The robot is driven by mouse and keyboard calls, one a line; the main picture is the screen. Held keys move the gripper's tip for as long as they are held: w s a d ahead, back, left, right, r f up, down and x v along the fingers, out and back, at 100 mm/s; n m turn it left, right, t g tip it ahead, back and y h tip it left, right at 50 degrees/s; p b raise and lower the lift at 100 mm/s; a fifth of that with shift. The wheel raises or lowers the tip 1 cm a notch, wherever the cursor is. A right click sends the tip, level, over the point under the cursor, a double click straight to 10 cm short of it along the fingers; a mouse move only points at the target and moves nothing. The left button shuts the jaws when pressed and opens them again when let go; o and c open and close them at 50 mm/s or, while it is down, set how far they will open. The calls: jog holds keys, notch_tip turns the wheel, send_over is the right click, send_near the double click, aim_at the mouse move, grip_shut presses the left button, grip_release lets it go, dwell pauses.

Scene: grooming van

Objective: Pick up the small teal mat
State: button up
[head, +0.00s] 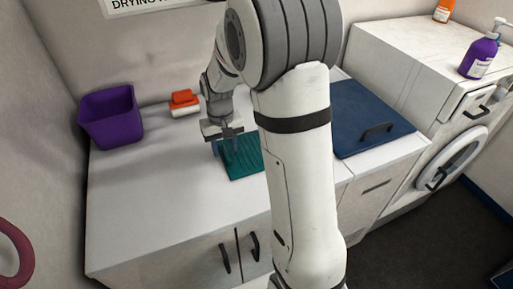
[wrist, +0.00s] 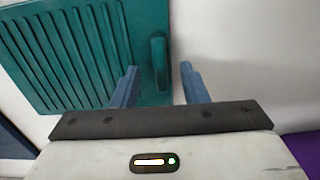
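The small teal mat (head: 244,158) lies flat on the white counter, partly hidden behind my arm in the head view. In the wrist view the ribbed teal mat (wrist: 75,50) fills the upper left, with a raised teal handle (wrist: 159,62) along its right edge. My gripper (head: 228,150) is over the mat's left part in the head view. I cannot tell the exact height of the fingers above the mat.
A purple bin (head: 111,118) and an orange-and-white item (head: 184,102) stand at the back left of the counter (head: 150,200). A dark blue lid with a black handle (head: 368,118) is right of my arm. The counter's front left is clear.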

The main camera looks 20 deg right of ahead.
jog(key=shift+f, duration=0.7)
jog(key=shift+c, duration=0.4)
grip_shut()
